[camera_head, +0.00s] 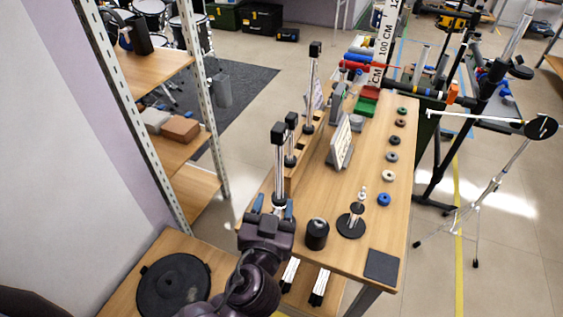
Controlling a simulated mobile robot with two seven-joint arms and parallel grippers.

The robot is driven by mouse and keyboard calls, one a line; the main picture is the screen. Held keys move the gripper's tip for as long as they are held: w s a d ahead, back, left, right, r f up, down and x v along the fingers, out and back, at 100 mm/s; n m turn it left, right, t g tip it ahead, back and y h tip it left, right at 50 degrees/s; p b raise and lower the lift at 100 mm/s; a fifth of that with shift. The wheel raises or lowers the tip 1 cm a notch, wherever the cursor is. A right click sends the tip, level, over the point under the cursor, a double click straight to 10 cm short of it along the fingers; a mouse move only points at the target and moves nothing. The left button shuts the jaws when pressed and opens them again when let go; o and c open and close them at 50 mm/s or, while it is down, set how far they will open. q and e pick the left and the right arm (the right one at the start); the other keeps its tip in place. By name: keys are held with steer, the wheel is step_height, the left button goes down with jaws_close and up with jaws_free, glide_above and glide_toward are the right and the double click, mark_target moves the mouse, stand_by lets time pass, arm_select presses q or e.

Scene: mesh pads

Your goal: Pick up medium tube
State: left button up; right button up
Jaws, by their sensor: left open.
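My left gripper (273,206) comes up from the bottom of the view and is open, its two blue-tipped fingers apart at the table's left edge. A tall metal post with a black cap (279,134) stands upright just beyond, in line with the gap between the fingers; I cannot tell whether it is between them. I cannot tell which tube is the medium one. My right gripper is not in view.
A black cylinder (316,234), a round-based ring stand (351,226) and a dark square pad (381,266) are on the near table. Several rings line its right side, including a blue one (384,199). A metal shelf (172,130) stands at left.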

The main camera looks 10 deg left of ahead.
mark_target(279, 178)
arm_select(q)
steer(key=shift+n+y, duration=0.3)
steer(key=shift+n, duration=0.6)
steer(key=w, duration=0.3)
steer(key=w+p, duration=0.1)
steer(key=w, duration=0.1)
steer(key=shift+a, duration=0.35)
steer(key=shift+w+r, duration=0.1)
steer(key=shift+w, duration=0.5)
steer(key=w+p, duration=0.1)
steer(key=w, duration=0.2)
steer(key=shift+w+a+f, duration=0.1)
steer(key=shift+w+f, duration=0.15)
steer(key=shift+w, duration=0.35)
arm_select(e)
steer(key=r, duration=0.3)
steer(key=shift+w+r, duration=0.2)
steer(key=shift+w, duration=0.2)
arm_select(q)
steer(key=shift+c, duration=0.3)
